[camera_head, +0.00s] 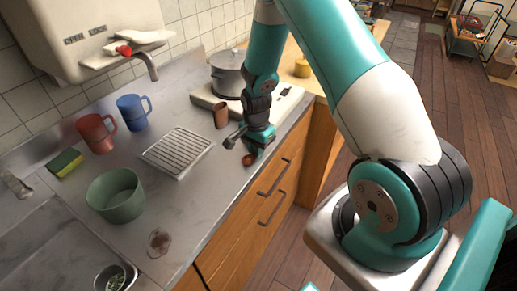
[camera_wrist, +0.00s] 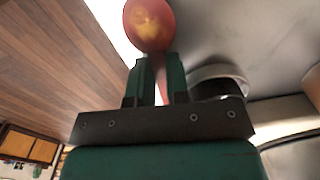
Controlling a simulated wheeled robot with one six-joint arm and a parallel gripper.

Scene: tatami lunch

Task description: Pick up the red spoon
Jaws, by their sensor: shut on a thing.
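The red spoon (camera_wrist: 149,25) shows in the wrist view, with its rounded bowl beyond my fingertips and its thin handle running back between the fingers. My gripper (camera_wrist: 159,75) is shut on the handle. In the head view my gripper (camera_head: 253,148) points down over the counter's front edge, right of the white ridged tray. The spoon's red bowl (camera_head: 249,159) shows just below it, and the rest is hidden by the gripper. I cannot tell whether the spoon still touches the counter.
A brown cup (camera_head: 221,117) and a pot (camera_head: 229,78) on a stove stand behind my gripper. The ridged tray (camera_head: 178,151), blue mug (camera_head: 132,114), red mug (camera_head: 95,134), sponge (camera_head: 65,163) and green bowl (camera_head: 116,205) are to the left. The counter front is mostly clear.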

